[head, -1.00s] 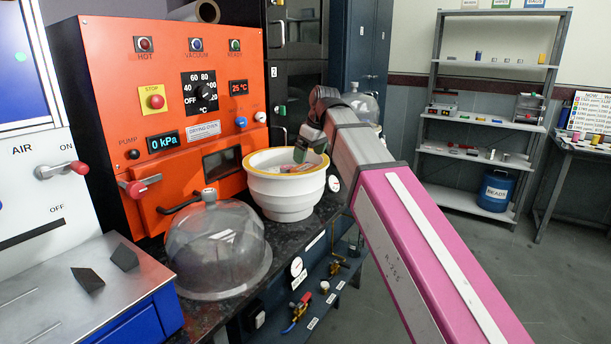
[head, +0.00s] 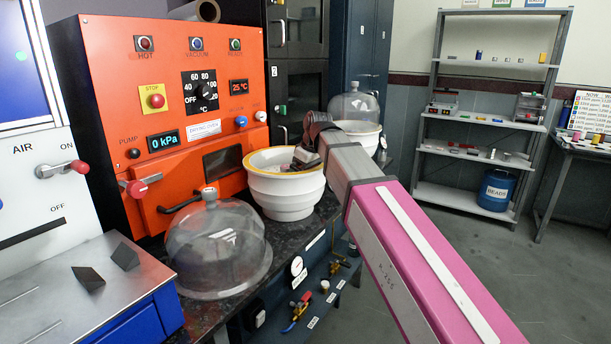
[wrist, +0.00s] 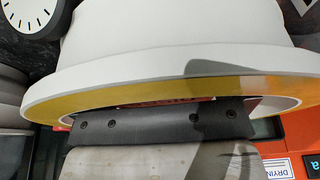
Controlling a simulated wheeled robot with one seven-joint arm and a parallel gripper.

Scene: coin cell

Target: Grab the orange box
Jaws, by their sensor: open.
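I cannot single out a small orange box with certainty. A white bowl-shaped vessel (head: 288,195) with a yellow ring inside its rim stands on the dark counter, in front of the large orange drying oven (head: 100,95). My gripper (head: 303,160) is at the right part of the bowl's mouth, open, with its fingertips partly hidden by the rim. In the wrist view the bowl's rim (wrist: 120,75) crosses the picture, with my dark finger part (wrist: 160,122) close against it. A thin reddish-orange sliver shows beyond the rim; the bowl's contents are mostly hidden.
A clear dome lid (head: 218,245) with a knob stands on the counter left of the bowl. Another domed vessel (head: 355,110) is behind my arm. A grey shelf rack (head: 490,75) with small items and a blue barrel (head: 495,190) stands at the right. The floor there is clear.

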